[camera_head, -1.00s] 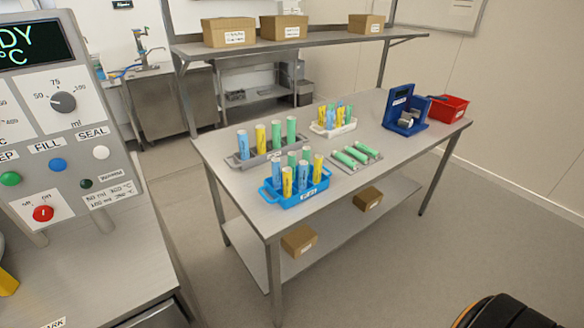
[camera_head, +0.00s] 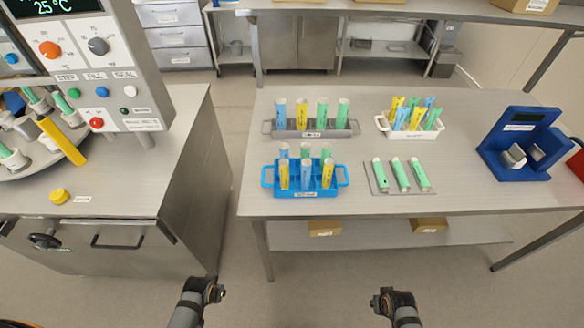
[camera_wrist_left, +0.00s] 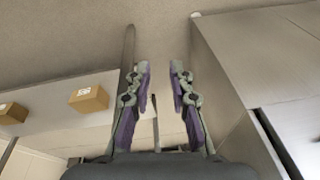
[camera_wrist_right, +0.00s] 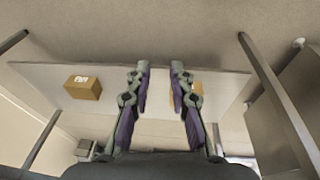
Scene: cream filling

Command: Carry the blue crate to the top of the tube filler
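The blue crate (camera_head: 268,181) stands upright near the front left of the steel table, with a handle at each end. It holds several blue, yellow and green tubes. The tube filler (camera_head: 128,88) is on the left, a grey machine with knobs and coloured buttons; a round carousel with tubes shows beside its panel, and its upper part is cut off. My left gripper (camera_wrist_left: 161,68) is open and empty. My right gripper (camera_wrist_right: 159,68) is open and empty. In the head view both arms reach in at the bottom edge, short of the table and away from the crate.
A grey rack (camera_head: 349,128) of tubes stands behind the crate. A white crate (camera_head: 405,133), a grey tray (camera_head: 384,189) with green tubes and a blue device (camera_head: 517,168) stand to the right. A floor gap separates the table (camera_head: 450,199) from the filler's counter (camera_head: 180,150).

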